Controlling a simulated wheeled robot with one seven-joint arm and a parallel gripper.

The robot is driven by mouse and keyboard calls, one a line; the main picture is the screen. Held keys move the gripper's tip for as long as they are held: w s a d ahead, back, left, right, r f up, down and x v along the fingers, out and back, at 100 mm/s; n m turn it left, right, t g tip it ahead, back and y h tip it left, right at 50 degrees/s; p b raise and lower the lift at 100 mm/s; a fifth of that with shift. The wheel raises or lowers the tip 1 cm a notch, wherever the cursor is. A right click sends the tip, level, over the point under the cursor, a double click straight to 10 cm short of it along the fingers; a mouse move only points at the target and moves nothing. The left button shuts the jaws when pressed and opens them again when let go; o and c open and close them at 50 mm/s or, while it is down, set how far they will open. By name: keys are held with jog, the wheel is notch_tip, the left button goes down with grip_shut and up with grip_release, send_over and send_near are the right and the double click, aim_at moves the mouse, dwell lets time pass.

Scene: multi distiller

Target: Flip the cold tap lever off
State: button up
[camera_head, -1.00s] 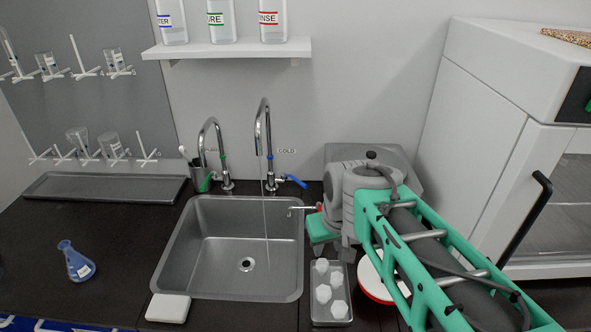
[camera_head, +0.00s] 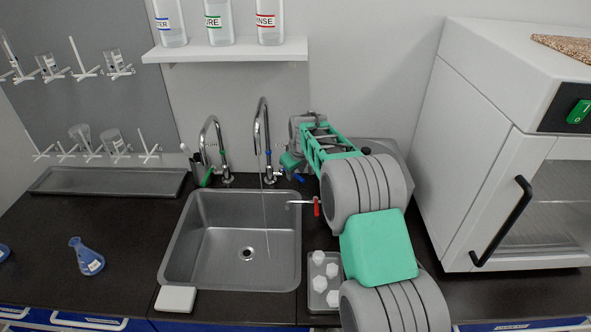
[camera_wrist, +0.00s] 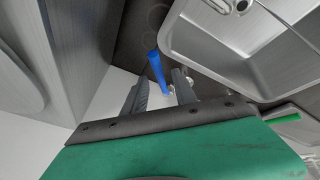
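The cold tap (camera_head: 265,140) is the right-hand chrome gooseneck behind the sink. A thin stream of water (camera_head: 264,205) falls from its spout into the basin. Its blue lever (camera_head: 299,178) shows just below my gripper (camera_head: 291,163), which partly covers the tap's base area. In the wrist view the blue lever (camera_wrist: 157,72) stands between the two grey fingers of my gripper (camera_wrist: 160,90), with gaps on both sides. The fingers are apart and not closed on it. I cannot tell whether either finger touches the lever.
The steel sink (camera_head: 172,235) lies in front of the taps. A second tap (camera_head: 217,150) stands to the left. A red-handled side spout (camera_head: 317,206) and a tray of white pieces (camera_head: 320,305) are close to my arm. A shelf with bottles (camera_head: 225,50) hangs above.

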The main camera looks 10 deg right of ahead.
jog(key=shift+w+f, duration=0.15)
jog(key=shift+f, duration=0.15)
jog(key=shift+c, duration=0.2)
grip_shut()
dwell(1.0)
